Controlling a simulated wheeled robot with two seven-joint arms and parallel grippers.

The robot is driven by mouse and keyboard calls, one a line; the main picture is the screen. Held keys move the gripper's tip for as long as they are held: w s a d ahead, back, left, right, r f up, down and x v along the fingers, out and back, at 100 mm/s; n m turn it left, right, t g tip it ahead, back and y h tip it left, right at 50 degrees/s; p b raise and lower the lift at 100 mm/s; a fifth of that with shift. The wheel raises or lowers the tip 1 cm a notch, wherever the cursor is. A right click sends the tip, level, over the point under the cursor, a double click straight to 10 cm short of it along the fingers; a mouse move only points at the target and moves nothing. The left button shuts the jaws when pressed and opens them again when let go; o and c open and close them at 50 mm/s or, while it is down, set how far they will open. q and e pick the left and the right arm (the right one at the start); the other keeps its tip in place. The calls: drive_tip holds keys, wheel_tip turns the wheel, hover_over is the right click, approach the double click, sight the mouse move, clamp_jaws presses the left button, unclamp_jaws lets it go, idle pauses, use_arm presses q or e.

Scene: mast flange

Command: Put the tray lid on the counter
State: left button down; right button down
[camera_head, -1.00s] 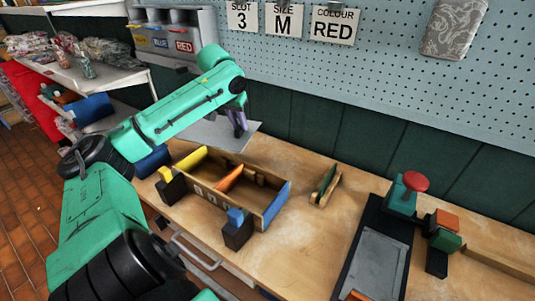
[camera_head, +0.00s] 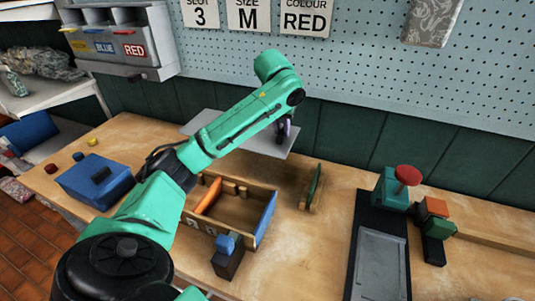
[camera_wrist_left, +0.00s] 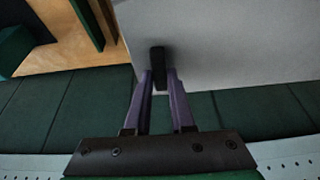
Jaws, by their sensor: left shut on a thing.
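The tray lid is a flat grey plate (camera_head: 200,124) with a small black handle (camera_wrist_left: 157,54). My left gripper (camera_head: 283,132) is shut on that handle at the lid's right part in the head view. In the left wrist view the gripper's purple fingers (camera_wrist_left: 158,78) close on the handle, and the plate spreads to the upper right. The lid looks level and held above the back of the wooden counter (camera_head: 290,245), behind the tray; its exact height cannot be told. The open wooden tray (camera_head: 262,222) sits on the counter, partly hidden by my left arm.
A green-and-wood piece (camera_head: 312,187) stands right of the tray. A dark blue and black block (camera_head: 228,256) stands before it. A blue box (camera_head: 95,182) lies at the left. A black fixture (camera_head: 378,262) with a red-knobbed press (camera_head: 392,188) is at the right. Bare counter lies between.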

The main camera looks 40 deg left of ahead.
sight(276, 149)
use_arm(q)
drive_tip(key=f, duration=1.4)
drive_tip(key=shift+w+a+f+p, duration=0.1)
drive_tip(key=shift+a+f+p, duration=0.1)
drive_tip(key=shift+f+p, duration=0.15)
drive_tip(key=c, duration=0.8)
unclamp_jaws()
drive_tip(key=shift+o, duration=0.2)
drive_tip(key=shift+r, duration=0.1)
drive_tip(key=v, duration=1.2)
drive_tip(key=shift+d, duration=0.1)
